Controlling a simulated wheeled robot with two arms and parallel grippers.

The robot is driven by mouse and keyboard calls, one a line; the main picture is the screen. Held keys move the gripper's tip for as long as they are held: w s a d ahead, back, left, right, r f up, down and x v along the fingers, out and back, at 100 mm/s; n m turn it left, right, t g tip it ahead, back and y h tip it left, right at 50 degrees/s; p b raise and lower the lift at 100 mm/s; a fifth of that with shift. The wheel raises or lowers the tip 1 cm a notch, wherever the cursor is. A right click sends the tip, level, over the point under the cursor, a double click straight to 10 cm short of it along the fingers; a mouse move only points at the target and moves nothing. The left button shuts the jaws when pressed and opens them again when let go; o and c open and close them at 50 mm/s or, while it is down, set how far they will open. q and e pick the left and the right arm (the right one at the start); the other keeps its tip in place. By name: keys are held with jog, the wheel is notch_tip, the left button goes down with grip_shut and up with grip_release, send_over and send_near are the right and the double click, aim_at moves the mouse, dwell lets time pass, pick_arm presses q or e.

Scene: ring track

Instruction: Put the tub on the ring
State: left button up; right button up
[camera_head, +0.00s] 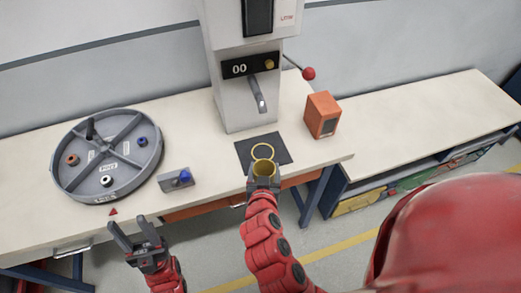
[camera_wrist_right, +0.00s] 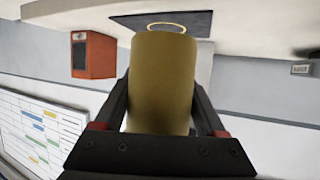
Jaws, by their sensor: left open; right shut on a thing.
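The tub (camera_head: 263,169) is a yellow-brown cylinder held in my right gripper (camera_head: 263,180). It fills the middle of the right wrist view (camera_wrist_right: 162,85), between the two dark fingers (camera_wrist_right: 160,110). The ring (camera_head: 263,151) is a thin yellow circle on a dark square mat (camera_head: 280,144) on the table. The tub is at the mat's near edge, just short of the ring in the head view; its height above the table is hard to tell. In the wrist view the ring (camera_wrist_right: 167,26) shows just past the tub's end. My left gripper (camera_head: 138,240) is open and empty at the table's front edge.
A grey machine (camera_head: 238,95) with a lever stands behind the mat. An orange box (camera_head: 322,114) is to the mat's right. A round grey divided tray (camera_head: 75,183) with small parts and a small grey block with a blue knob (camera_head: 172,184) are to the left.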

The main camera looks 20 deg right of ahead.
jog(key=b+x, duration=0.2)
jog(key=x, duration=0.1)
jog(key=b+x, duration=0.2)
jog(key=shift+w+d+r, duration=0.15)
jog(key=shift+w+r, duration=0.05)
jog(key=shift+r, duration=0.15)
jog(key=shift+w+d+r+p, duration=0.2)
jog(key=shift+w+r+p, duration=0.35)
jog(key=shift+w+p, duration=0.5)
jog(key=w+p, duration=0.1)
jog(key=w, duration=0.1)
jog(key=w+d+p, duration=0.1)
jog(key=w, duration=0.1)
jog(key=w+d+f+p, duration=0.1)
jog(key=w, duration=0.1)
jog(key=shift+w, duration=0.4)
jog(key=shift+w+d+f, duration=0.1)
jog(key=shift+w+f, duration=0.05)
jog(key=shift+w, duration=0.1)
jog(key=shift+w+d+p, duration=0.1)
jog(key=shift+w+p, duration=0.1)
jog(key=shift+p, duration=0.1)
notch_tip(320, 180, down, 3)
jog(key=shift+r+p, duration=0.1)
jog(key=shift+p, duration=0.65)
jog(key=shift+f, duration=0.45)
